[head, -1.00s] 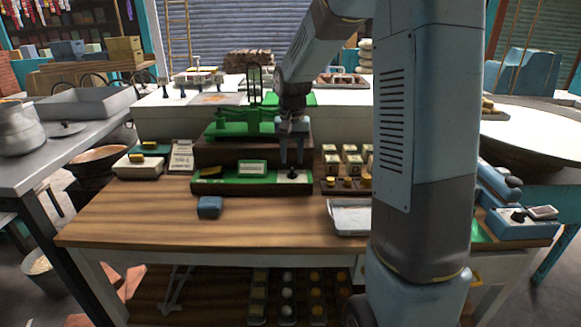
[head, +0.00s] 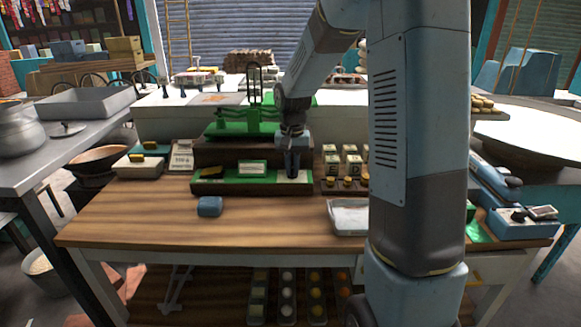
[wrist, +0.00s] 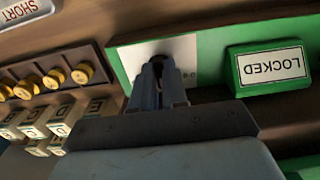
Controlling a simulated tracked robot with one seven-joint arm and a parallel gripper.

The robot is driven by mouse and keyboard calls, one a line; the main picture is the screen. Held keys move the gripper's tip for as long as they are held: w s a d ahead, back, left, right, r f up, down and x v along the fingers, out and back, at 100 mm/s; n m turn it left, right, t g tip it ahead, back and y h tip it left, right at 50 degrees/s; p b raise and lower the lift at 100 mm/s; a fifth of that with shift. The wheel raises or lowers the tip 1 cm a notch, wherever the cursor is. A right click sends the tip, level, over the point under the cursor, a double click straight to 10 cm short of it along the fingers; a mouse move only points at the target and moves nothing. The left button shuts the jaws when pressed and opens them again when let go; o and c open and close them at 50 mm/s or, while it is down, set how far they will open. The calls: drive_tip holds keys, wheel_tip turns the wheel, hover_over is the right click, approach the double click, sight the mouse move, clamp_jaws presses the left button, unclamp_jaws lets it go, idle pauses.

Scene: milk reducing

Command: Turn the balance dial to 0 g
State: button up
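The balance dial (wrist: 158,58) is a small dark knob on a white plate (wrist: 182,46) at the right end of the green panel (head: 225,182) in the head view. My gripper (head: 292,174) points down over that plate. In the wrist view its two fingers (wrist: 160,72) are close together on the knob, with only its dark top showing between the tips. The fingers hide most of the dial and its pointer. Small marks show on the plate beside the fingers, too small to read surely. The green balance (head: 240,128) stands behind on a dark wooden step.
A green block marked LOCKED (wrist: 270,67) stands beside the dial plate. On the other side is a rack of brass weights (wrist: 55,78) with lettered cubes (wrist: 45,122).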

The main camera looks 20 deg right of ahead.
clamp_jaws()
drive_tip(key=shift+a, duration=0.1)
drive_tip(key=shift+n, duration=0.4)
drive_tip(key=n, duration=0.4)
drive_tip(key=shift+n, duration=0.4)
drive_tip(key=n, duration=0.6)
drive_tip(key=shift+d, duration=0.3)
drive_tip(key=shift+n, duration=0.3)
drive_tip(key=o, duration=0.6)
unclamp_jaws()
drive_tip(key=shift+c, duration=0.2)
